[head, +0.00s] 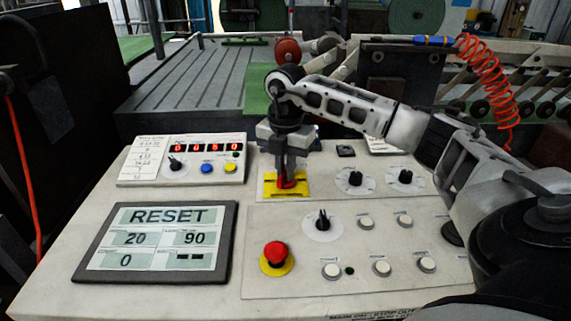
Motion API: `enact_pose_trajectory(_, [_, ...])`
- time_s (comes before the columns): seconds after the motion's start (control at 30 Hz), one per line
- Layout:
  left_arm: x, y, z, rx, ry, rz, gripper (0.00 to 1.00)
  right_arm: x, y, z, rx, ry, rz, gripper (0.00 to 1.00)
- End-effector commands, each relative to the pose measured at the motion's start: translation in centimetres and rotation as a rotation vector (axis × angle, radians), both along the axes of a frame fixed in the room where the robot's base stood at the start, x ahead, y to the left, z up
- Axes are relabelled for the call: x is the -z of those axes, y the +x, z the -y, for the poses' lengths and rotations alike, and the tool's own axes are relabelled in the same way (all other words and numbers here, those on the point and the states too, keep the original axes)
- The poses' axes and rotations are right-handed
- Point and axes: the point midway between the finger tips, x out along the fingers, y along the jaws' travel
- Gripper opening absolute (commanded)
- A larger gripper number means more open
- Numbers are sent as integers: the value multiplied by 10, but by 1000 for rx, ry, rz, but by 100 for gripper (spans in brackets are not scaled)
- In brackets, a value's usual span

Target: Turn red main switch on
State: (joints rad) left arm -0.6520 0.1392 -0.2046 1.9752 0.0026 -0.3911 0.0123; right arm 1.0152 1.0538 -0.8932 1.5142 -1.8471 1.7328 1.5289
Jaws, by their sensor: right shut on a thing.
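The red main switch (287,181) sits on a yellow plate (269,188) at the upper middle of the control panel (240,274). My right gripper (286,178) reaches down over it from above, its fingers shut on the red handle. The fingers hide part of the handle, so its exact turn angle is hard to tell. My left gripper is not in view.
A red emergency button (275,254) on a yellow ring stands in front. Dark rotary knobs (355,178) and several white buttons (382,268) lie to the right. A tilted display reading RESET (160,241) and a counter box (190,160) are at left.

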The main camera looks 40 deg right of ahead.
Motion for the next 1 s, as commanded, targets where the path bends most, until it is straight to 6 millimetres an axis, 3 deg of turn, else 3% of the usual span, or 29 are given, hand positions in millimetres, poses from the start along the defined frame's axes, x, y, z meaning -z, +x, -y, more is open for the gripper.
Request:
enact_pose_trajectory(0.4, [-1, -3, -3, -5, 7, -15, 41, -2, 1, 1, 258, -1, 6, 0])
enact_pose_trajectory(1.0, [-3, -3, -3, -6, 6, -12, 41, -2, 1, 2, 324, -2, 7, 0])
